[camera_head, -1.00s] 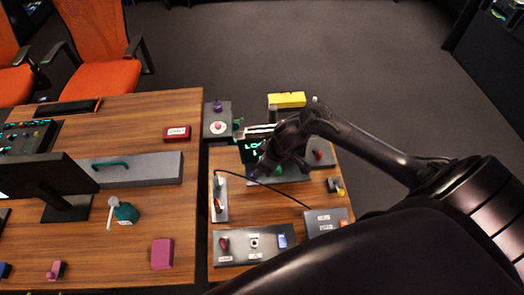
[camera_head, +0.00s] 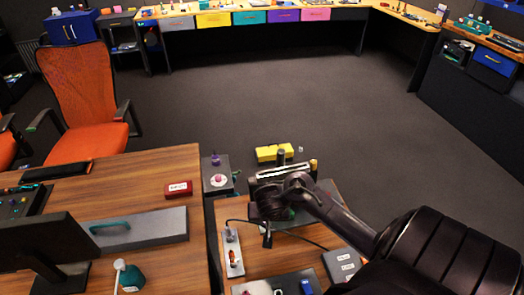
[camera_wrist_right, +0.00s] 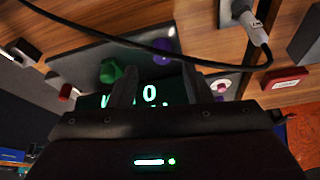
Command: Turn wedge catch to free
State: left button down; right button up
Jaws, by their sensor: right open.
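The right wrist view shows a grey panel (camera_wrist_right: 82,62) with a green knob (camera_wrist_right: 111,70) and a purple ball (camera_wrist_right: 162,47). A dark display (camera_wrist_right: 175,98) with glowing digits lies partly behind my fingers. My right gripper (camera_wrist_right: 163,88) is open, its two dark fingers spread with nothing visible between them. In the head view, my right gripper (camera_head: 267,225) is over the small wooden table, and my arm hides much of the panel. I cannot tell which part is the wedge catch. My left gripper is not in view.
A black cable (camera_wrist_right: 120,37) crosses the wrist view in front of the panel and runs to a plug (camera_wrist_right: 250,25). In the head view, a yellow block (camera_head: 276,153) stands behind the panel. A desk (camera_head: 160,245) with a monitor is at left. Open floor lies beyond.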

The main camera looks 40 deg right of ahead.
jog(key=b+x, duration=0.1)
jog(key=x, duration=0.2)
jog(key=shift+f, duration=0.2)
jog(key=shift+w+f+b, duration=0.35)
jog(key=shift+f, duration=0.3)
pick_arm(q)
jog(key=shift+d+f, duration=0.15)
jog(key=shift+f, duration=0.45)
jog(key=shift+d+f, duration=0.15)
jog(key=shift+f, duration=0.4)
pick_arm(e)
grip_shut()
